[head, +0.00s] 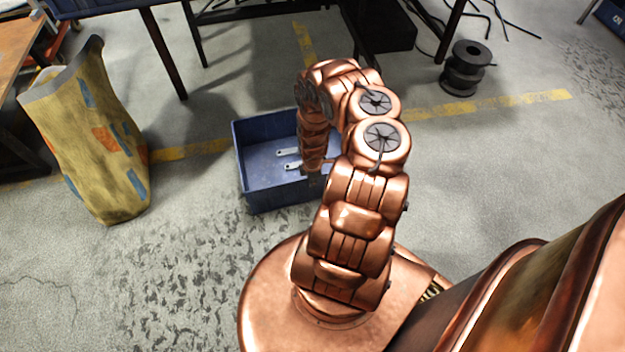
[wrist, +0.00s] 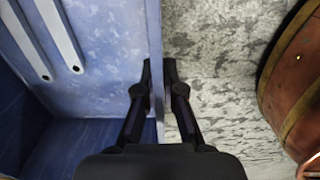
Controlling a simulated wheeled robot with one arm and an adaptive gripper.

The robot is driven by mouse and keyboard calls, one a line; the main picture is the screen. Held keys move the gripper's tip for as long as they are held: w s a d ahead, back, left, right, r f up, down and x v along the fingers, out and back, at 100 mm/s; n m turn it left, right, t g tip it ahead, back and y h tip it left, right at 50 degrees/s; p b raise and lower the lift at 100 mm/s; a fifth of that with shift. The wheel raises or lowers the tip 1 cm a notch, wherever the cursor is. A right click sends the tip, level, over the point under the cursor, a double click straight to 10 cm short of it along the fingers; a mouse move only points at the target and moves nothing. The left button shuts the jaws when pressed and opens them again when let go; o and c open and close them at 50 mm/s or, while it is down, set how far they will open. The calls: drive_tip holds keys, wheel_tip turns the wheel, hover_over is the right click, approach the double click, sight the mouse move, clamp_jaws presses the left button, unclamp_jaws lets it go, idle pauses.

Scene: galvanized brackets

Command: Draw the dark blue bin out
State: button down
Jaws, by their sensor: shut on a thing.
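The dark blue bin (head: 262,190) sits on the concrete floor in the head view, in front of my base and partly hidden behind my arm. It holds a few light metal brackets, and two of them show as long strips in the wrist view (wrist: 58,32). My gripper (wrist: 158,75) is shut on the bin's wall (wrist: 154,30), with one black finger inside the bin and the other outside. In the head view the fingers are hidden behind my arm.
A yellow patterned sack (head: 100,140) stands on the floor to the left. A black spool (head: 466,70) stands at the upper right. Dark table legs (head: 163,52) rise behind the bin. Yellow floor tape (head: 190,150) runs across behind it. Open floor lies left and right of the bin.

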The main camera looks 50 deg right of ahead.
drive_tip(key=c, duration=1.2)
unclamp_jaws()
drive_tip(key=shift+r, duration=0.15)
drive_tip(key=shift+s+r, duration=0.1)
drive_tip(key=shift+r, duration=1.8)
drive_tip(key=shift+s+r, duration=0.1)
drive_tip(key=shift+r, duration=3.9)
